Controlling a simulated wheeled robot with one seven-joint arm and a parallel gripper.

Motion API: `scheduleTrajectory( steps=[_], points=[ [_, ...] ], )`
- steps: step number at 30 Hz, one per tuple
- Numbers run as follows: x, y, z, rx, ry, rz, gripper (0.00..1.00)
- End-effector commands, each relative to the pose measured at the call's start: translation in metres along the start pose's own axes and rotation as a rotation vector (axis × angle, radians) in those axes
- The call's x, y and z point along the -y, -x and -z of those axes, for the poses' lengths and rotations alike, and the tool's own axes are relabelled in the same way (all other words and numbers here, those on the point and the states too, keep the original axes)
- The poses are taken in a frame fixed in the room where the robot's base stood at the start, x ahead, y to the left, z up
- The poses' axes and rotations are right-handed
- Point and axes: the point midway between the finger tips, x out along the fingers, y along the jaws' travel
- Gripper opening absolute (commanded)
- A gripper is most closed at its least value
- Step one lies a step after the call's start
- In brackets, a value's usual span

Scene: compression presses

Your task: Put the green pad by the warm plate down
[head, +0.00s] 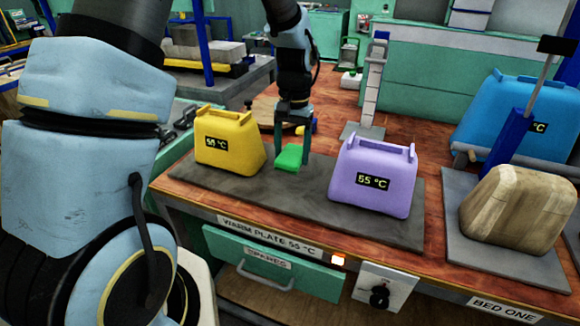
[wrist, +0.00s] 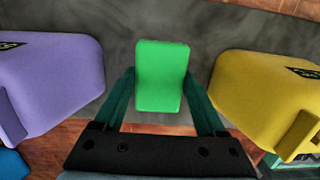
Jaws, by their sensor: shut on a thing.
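The green pad (head: 289,157) is between the fingers of my gripper (head: 292,158), which is shut on it. In the wrist view the pad (wrist: 161,75) sits between the two fingertips (wrist: 160,78). It is over the dark grey warm plate (head: 300,203), between a yellow container (head: 228,140) and a purple container (head: 372,176), both reading 55 °C. The pad is low over the plate; I cannot tell whether its underside touches it. A label on the bench front below the plate reads WARM PLATE 55 °C.
The yellow (wrist: 270,95) and purple (wrist: 50,80) containers stand close on either side of my fingers. To the right, a wood-patterned container (head: 515,210) stands on another grey plate labelled BED ONE, with a blue post (head: 512,135) and a blue container (head: 480,110) behind.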

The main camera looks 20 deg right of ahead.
Motion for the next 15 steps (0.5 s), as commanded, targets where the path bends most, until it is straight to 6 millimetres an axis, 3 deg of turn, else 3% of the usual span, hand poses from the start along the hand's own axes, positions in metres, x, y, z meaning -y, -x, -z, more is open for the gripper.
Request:
scheduleTrajectory(
  steps=[15],
  points=[
    [0.000, -0.056, 0.005, 0.000, -0.001, 0.001, 0.00]
  ],
)
